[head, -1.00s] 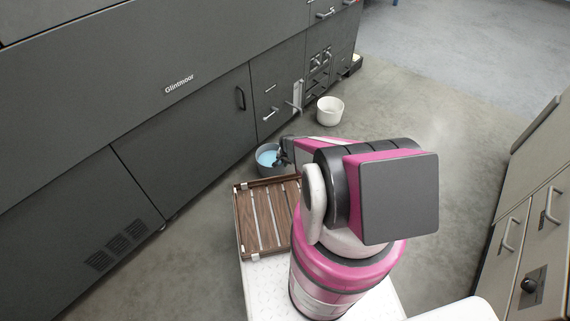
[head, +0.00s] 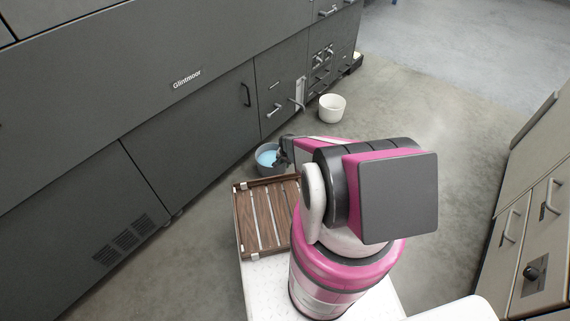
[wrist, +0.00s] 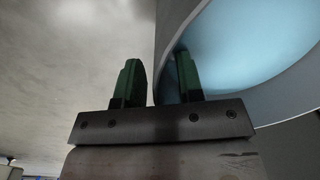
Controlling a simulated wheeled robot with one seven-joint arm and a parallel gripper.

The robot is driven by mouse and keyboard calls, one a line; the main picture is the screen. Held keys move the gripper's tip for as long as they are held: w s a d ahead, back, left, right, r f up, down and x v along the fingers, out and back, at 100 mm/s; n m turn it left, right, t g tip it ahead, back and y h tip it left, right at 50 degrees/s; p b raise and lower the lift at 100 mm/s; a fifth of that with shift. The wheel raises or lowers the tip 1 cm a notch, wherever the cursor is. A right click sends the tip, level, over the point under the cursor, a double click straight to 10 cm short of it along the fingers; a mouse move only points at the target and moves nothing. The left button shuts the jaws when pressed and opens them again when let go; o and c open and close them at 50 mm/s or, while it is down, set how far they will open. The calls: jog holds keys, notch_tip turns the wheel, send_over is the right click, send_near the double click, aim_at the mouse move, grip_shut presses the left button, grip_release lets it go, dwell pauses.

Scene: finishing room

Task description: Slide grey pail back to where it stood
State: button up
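The grey pail (head: 262,168) holds blue liquid and stands upright on the floor by the dark cabinet front. My gripper (head: 281,157) is at its right rim in the head view, small and partly hidden by my arm. In the wrist view, the pail's wall (wrist: 172,25) passes between the two green fingers of my gripper (wrist: 158,80). The left finger is outside the pail, with a narrow gap to the wall. The right finger is inside, over the blue liquid. The fingers are apart and straddle the wall.
A white pail (head: 332,108) stands on the floor further back. The dark cabinet (head: 190,130) runs along the left, with a pipe and drawers beyond. A slatted wooden tray (head: 243,222) sits in front of my arm. Drawers (head: 530,240) stand at right. Mid-floor is clear.

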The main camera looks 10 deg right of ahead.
notch_tip(320, 180, up, 11)
jog(key=shift+s+d, duration=0.2)
jog(key=shift+d, duration=0.05)
dwell(0.4)
jog(key=shift+f, duration=0.1)
jog(key=s+a+r+n, duration=0.1)
jog(key=s+r, duration=0.4)
jog(key=r, duration=0.7)
jog(key=s+a+r+n, duration=0.1)
jog(key=s+r+n, duration=0.3)
jog(key=r, duration=0.8)
jog(key=s+a+r+n, duration=0.2)
jog(key=s+r, duration=0.6)
jog(key=r, duration=0.4)
jog(key=shift+s+r+n, duration=0.25)
jog(key=shift+n, duration=0.05)
